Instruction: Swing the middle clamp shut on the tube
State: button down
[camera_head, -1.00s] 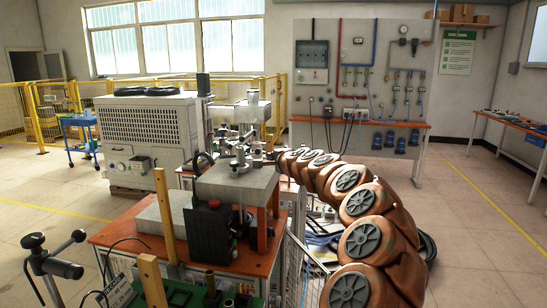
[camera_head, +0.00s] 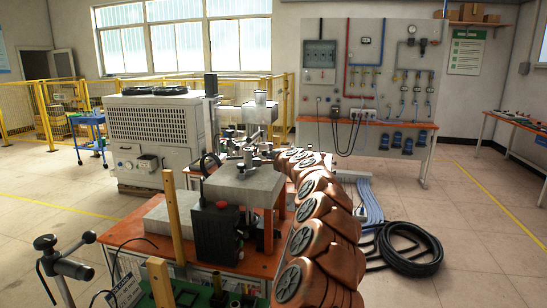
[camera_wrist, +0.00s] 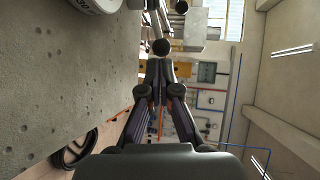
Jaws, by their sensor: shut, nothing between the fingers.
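The metal clamps (camera_head: 248,152) stand on top of the grey concrete block in the head view, small and crowded together. I cannot tell which one is the middle clamp or whether it is shut, and I cannot make out the tube. In the wrist view my gripper (camera_wrist: 160,68) is shut and empty, its fingers pointing up the picture. A round black knob (camera_wrist: 161,47) on a metal rod shows just beyond the fingertips. I cannot tell whether they touch. In the head view my arm reaches in from the right, its end beside the clamps.
A black box (camera_head: 215,233) and wooden posts (camera_head: 174,215) stand in front. A coiled black hose (camera_head: 410,250) lies on the floor to the right.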

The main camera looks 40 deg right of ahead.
jog(key=shift+w+d+f, duration=0.15)
jog(key=shift+w, duration=0.55)
jog(key=shift+w+d+p, duration=0.2)
jog(key=shift+w+p, duration=0.1)
jog(key=shift+p, duration=0.05)
jog(key=shift+w+f, duration=0.1)
jog(key=shift+w, duration=0.4)
jog(key=shift+w+f+y, duration=0.1)
jog(key=shift+w+y, duration=0.1)
jog(key=shift+y, duration=0.1)
